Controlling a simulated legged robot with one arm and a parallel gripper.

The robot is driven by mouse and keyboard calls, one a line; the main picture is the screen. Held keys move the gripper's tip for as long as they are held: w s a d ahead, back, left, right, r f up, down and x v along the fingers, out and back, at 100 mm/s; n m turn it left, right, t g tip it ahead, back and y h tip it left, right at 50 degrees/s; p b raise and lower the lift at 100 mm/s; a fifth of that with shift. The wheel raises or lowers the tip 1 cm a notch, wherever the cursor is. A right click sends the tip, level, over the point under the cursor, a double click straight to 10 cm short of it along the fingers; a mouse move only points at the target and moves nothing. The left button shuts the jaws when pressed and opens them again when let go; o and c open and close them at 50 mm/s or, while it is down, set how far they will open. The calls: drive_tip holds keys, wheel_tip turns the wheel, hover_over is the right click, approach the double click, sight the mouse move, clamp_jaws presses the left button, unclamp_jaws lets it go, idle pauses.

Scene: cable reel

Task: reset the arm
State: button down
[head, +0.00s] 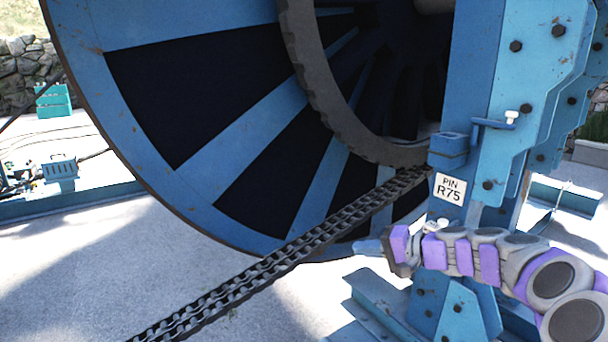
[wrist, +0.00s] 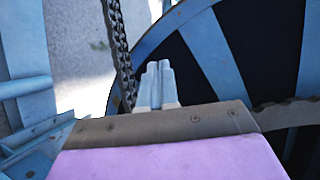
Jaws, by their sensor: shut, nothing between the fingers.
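My gripper (head: 366,247) is at the end of my grey and purple arm (head: 480,257), which reaches in from the right in the head view. Its pale blue fingers are closed together with nothing between them, and point left. They are in front of the lower part of the blue cable reel (head: 252,112), near the chain (head: 290,255). In the wrist view the closed fingers (wrist: 157,85) show above the purple gripper body, with the chain (wrist: 118,45) to their left and the reel (wrist: 215,50) behind and to the right.
A blue stand (head: 545,75) rises on the right, with a white "PIN R75" label (head: 450,189) and a small white-topped handle (head: 511,117). Its blue base (head: 440,305) lies below my arm. A teal crate (head: 53,101) stands far left. The concrete at lower left is clear beyond the chain.

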drive_tip(key=s+a+f+n+g+h, duration=0.25)
drive_tip(key=s+a, duration=0.35)
drive_tip(key=s, duration=0.4)
drive_tip(key=s+a+f+n+g+h, duration=0.15)
drive_tip(key=s+a+g, duration=0.35)
drive_tip(key=s, duration=0.6)
drive_tip(key=s+d+f+h, duration=0.2)
drive_tip(key=s+d+f, duration=0.1)
drive_tip(key=s, duration=0.5)
drive_tip(key=s+d+f+g+h, duration=0.1)
drive_tip(key=s+d+f+h, duration=0.2)
drive_tip(key=s, duration=0.5)
drive_tip(key=s+d+f+n+g+h, duration=0.1)
drive_tip(key=s+d+f+h, duration=0.1)
drive_tip(key=s, duration=0.6)
drive_tip(key=d+h, duration=0.1)
drive_tip(key=d, duration=0.1)
drive_tip(key=shift+s+d+f, duration=0.25)
drive_tip(key=shift+d+f, duration=0.05)
drive_tip(key=shift+f, duration=0.1)
drive_tip(key=shift+d, duration=0.2)
